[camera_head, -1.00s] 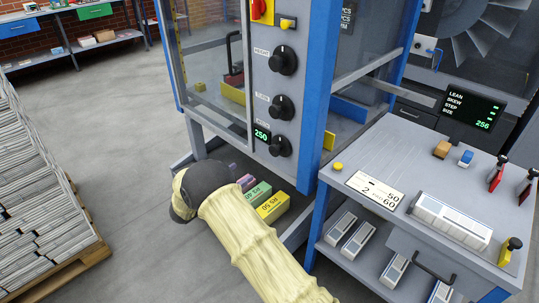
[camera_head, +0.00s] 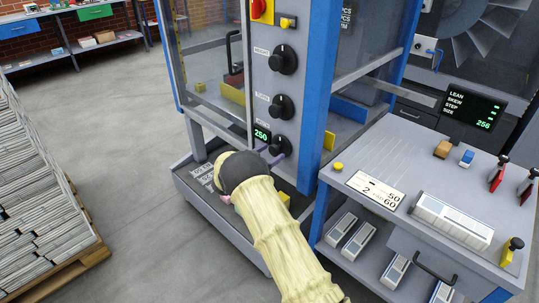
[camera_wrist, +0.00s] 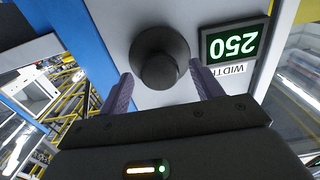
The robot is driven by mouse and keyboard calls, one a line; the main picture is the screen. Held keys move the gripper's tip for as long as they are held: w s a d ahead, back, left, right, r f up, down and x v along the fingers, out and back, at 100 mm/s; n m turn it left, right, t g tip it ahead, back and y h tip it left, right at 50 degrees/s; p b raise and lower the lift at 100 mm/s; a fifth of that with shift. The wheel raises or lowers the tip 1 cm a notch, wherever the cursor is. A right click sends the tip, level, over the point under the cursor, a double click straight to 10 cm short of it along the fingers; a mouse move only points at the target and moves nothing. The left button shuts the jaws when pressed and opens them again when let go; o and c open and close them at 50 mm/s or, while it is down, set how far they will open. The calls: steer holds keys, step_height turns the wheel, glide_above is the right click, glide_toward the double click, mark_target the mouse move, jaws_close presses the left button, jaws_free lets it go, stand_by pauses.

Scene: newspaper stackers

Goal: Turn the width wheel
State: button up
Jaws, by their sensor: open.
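The width wheel is a black round knob (camera_head: 280,146), the lowest of three on the grey machine panel. A small green display (camera_head: 262,133) reading 250 sits at its upper left. In the wrist view the knob (camera_wrist: 160,60) stands between and just beyond the two purple fingers of my gripper (camera_wrist: 165,88), which are open and appear apart from it. The display (camera_wrist: 234,45) shows upside down there, with a WIDTH label beside it. In the head view my gripper (camera_head: 268,152) reaches up to the knob, its fingers partly hidden by my wrist.
Two other black knobs, the upper (camera_head: 283,60) and middle (camera_head: 281,107), are above on the same panel. A blue post (camera_head: 318,110) stands close to the right. A side table (camera_head: 420,165) with printed blocks is farther right. Stacked newspapers (camera_head: 35,200) stand at the left.

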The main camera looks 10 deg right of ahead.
steer(key=c, duration=1)
steer(key=shift+f+m+b, duration=0.1)
steer(key=shift+m+b, duration=0.2)
steer(key=shift+m, duration=0.1)
